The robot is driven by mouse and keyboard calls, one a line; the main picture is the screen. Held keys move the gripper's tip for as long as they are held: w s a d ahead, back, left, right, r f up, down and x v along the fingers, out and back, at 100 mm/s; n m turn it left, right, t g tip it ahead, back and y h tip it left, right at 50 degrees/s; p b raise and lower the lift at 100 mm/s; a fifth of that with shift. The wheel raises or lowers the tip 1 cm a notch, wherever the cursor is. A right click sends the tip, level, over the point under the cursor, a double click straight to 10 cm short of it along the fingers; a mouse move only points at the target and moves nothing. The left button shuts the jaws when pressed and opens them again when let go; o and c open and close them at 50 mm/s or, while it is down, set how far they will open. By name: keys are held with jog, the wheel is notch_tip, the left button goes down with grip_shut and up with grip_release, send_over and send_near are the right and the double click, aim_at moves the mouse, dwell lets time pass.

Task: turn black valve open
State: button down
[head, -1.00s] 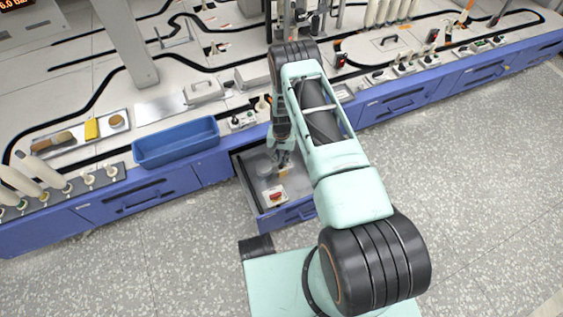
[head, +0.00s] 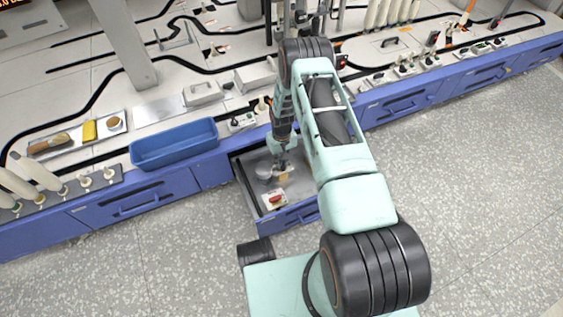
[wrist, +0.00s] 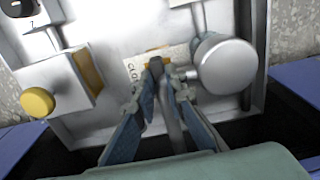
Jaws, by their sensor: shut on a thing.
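The black valve (wrist: 156,68) shows in the wrist view as a small dark handle between my fingertips, in front of a cream label whose visible letters read "CLO". My gripper (wrist: 164,88) is shut on it, with blue-grey fingers on both sides. In the head view my gripper (head: 283,166) reaches down into the open drawer (head: 244,172), and the valve is too small or hidden to make out there. The valve's exact angle is partly covered by the fingers.
A grey round cylinder (wrist: 224,64) stands close right of my fingers. A yellow knob (wrist: 38,102) on a box is at left. A red switch (head: 275,199) sits at the drawer's front. A blue bin (head: 175,158) stands on the bench left of the drawer.

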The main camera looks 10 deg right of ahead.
aim_at(282, 164)
dwell(0.4)
jog(key=c, duration=2)
grip_release()
jog(key=shift+o, duration=0.2)
jog(key=shift+r, duration=0.15)
notch_tip(282, 164, up, 12)
